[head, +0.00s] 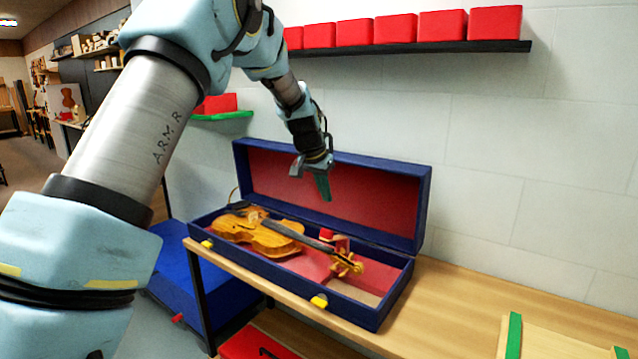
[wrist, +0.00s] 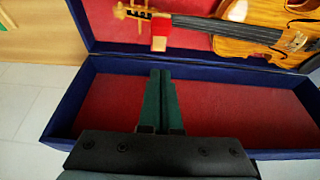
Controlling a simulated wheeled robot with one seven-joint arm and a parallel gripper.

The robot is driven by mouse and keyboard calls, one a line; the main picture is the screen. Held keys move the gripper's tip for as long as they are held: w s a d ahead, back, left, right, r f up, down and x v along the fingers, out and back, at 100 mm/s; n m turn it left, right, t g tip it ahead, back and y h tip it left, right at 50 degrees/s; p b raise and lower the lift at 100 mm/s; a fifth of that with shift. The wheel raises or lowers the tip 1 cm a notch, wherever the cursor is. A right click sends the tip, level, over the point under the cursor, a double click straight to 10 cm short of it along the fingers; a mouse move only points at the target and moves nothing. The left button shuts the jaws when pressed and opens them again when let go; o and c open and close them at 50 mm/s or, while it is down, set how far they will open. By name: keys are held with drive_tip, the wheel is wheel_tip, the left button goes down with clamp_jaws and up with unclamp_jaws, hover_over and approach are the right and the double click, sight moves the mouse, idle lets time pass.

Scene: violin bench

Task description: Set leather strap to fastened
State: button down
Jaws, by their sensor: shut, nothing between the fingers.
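The violin (head: 258,236) lies in an open blue case (head: 290,280) with a red lining, on a wooden bench. It also shows at the top of the wrist view (wrist: 250,38). A red neck rest (wrist: 182,37) sits at the violin's neck. A small tan piece (wrist: 159,43) beside it may be the leather strap. I cannot tell whether it crosses the neck. My gripper (head: 322,186) is above the case, in front of the raised lid (head: 385,205). Its green fingers (wrist: 160,100) are together and empty, apart from the violin and the tan piece.
The lid stands open at the back, near the wall. Yellow latches (head: 319,301) are on the case's front. A shelf with red boxes (head: 395,28) hangs above. The bench top (head: 450,310) is clear right of the case, up to a green-edged wooden piece (head: 515,335).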

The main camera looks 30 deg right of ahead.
drive_tip(key=p, duration=0.2)
hover_over(325, 231)
drive_tip(key=w+d, duration=0.1)
drive_tip(key=d, duration=0.1)
wheel_tip(325, 231, down, 5)
drive_tip(key=shift+w+r, duration=0.1)
drive_tip(key=shift+s+a+f+p, duration=0.1)
drive_tip(key=shift+a+f+p, duration=0.1)
drive_tip(key=shift+f, duration=0.35)
drive_tip(key=shift+s+a+f+p, duration=0.15)
drive_tip(key=shift+a+f, duration=0.1)
drive_tip(key=shift+f, duration=0.35)
drive_tip(key=shift+s+a+f+p, duration=0.1)
drive_tip(key=shift+a+f, duration=0.1)
drive_tip(key=shift+f, duration=0.35)
drive_tip(key=shift+f, duration=0.1)
drive_tip(key=b, duration=0.2)
drive_tip(key=f+b, duration=0.1)
drive_tip(key=b, duration=0.1)
drive_tip(key=shift+a+f+h, duration=0.1)
drive_tip(key=shift+a+h, duration=0.2)
drive_tip(key=f+b, duration=0.1)
drive_tip(key=b, duration=0.2)
drive_tip(key=shift+s+a+t+h+b, duration=0.3)
drive_tip(key=shift+a+b, duration=0.05)
drive_tip(key=f+b, duration=0.1)
drive_tip(key=s+a+f+b, duration=0.1)
drive_tip(key=b, duration=0.1)
drive_tip(key=shift+a, duration=0.25)
